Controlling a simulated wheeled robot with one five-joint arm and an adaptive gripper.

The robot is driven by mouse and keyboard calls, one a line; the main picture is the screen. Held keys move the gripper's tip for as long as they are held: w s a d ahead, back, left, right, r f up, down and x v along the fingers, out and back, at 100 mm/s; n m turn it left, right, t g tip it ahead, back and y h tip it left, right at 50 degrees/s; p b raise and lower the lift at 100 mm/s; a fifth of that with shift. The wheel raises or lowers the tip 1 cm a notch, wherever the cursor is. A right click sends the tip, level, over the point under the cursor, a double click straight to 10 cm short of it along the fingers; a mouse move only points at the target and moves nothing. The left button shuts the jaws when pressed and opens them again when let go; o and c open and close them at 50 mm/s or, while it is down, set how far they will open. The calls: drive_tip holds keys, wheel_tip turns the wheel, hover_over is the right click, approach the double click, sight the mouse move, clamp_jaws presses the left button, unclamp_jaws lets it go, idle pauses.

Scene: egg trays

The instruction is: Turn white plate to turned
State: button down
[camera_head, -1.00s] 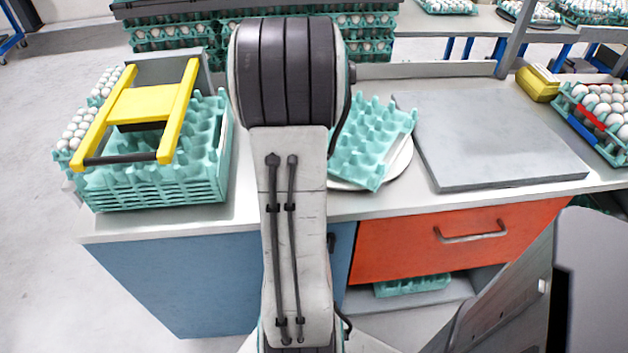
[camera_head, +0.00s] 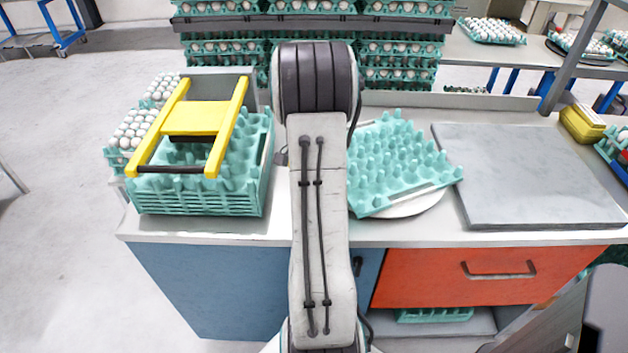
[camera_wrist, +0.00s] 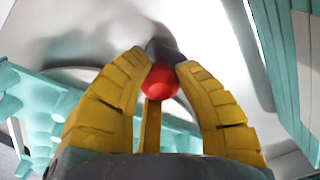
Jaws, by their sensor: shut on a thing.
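The white plate (camera_head: 422,205) lies on the worktop right of my arm in the head view. Its front right rim shows from under a teal egg tray (camera_head: 385,207) that covers most of it. My gripper (camera_wrist: 160,66) has yellow fingers. They are closed around a red ball knob (camera_wrist: 160,82) in the wrist view, with a dark grey part just beyond it. What the knob is fixed to cannot be made out. In the head view my arm hides the gripper, the knob and the left side of the plate.
A stack of teal trays (camera_head: 200,202) with a yellow-handled frame (camera_head: 205,118) stands left of my arm. A grey slab (camera_head: 530,175) lies close on the right, with a yellow box (camera_head: 582,124) behind it. Stacked egg trays (camera_head: 400,47) stand behind. An orange drawer (camera_head: 440,283) is below.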

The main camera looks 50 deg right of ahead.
drive_tip(key=w+d+m+p, duration=0.1)
drive_tip(key=w, duration=0.1)
drive_tip(key=w+d+m+p, duration=0.1)
drive_tip(key=w+d+m, duration=0.1)
drive_tip(key=shift+w+p, duration=0.15)
drive_tip(key=shift+p, duration=0.25)
drive_tip(key=shift+w+d+m+p, duration=1.05)
drive_tip(key=shift+w+d, duration=0.1)
drive_tip(key=shift+d, duration=0.25)
drive_tip(key=shift+w+d, duration=0.1)
drive_tip(key=shift+d, duration=0.05)
drive_tip(key=c, duration=1)
unclamp_jaws()
drive_tip(key=shift+c, duration=0.2)
drive_tip(key=shift+o, duration=0.9)
wheel_tip(320, 180, up, 12)
